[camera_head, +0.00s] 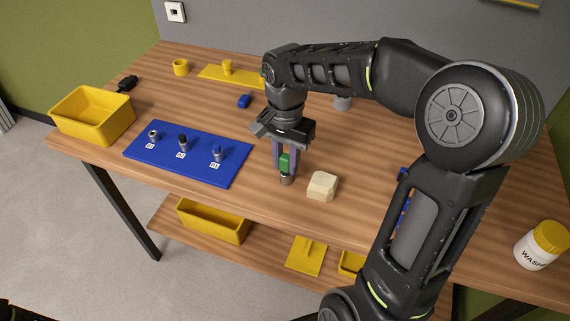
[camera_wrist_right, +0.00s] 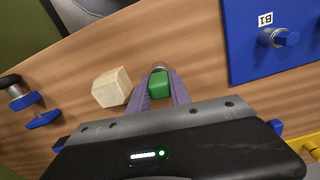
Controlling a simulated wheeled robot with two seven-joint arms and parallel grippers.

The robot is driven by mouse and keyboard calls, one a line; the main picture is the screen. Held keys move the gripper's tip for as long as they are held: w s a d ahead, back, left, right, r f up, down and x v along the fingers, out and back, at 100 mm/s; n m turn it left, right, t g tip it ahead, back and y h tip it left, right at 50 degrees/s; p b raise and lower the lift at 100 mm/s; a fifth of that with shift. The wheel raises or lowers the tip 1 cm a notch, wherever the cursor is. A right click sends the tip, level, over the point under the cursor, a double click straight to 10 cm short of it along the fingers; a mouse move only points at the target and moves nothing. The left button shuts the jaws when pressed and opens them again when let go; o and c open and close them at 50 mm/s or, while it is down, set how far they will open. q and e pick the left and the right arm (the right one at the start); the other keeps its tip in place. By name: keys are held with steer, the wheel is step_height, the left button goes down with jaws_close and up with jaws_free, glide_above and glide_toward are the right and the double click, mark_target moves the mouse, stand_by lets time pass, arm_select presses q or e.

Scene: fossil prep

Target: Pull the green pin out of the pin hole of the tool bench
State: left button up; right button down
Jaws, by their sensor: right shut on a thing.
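The green pin (camera_head: 285,161) is between the fingers of my right gripper (camera_head: 285,164), which is shut on it and points down over the front middle of the wooden tool bench (camera_head: 335,225). A short grey metal part (camera_head: 286,181) shows right below the green. I cannot tell whether it is the pin's lower end or the rim of the pin hole, nor whether the pin is still inside. In the right wrist view the green pin (camera_wrist_right: 159,83) sits between the purple fingers, with the grey part (camera_wrist_right: 160,69) at its far end. My left gripper is not in view.
A pale block (camera_head: 322,186) lies close right of the gripper. A blue board (camera_head: 205,170) with several labelled pegs lies to the left. A yellow bin (camera_head: 92,115) stands at the left end, a white jar (camera_head: 540,246) at the right. A blue object (camera_head: 244,101) lies behind.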

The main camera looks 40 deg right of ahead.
mark_target(286, 156)
steer(key=shift+s+a+r, duration=0.1)
steer(key=shift+r, duration=0.4)
steer(key=shift+r+p, duration=0.2)
steer(key=shift+p, duration=0.15)
steer(key=shift+r+p, duration=1.8)
steer(key=shift+r, duration=0.65)
step_height(286, 156, up, 5)
steer(key=p, duration=0.3)
steer(key=shift+p, duration=0.4)
steer(key=shift+f, duration=0.15)
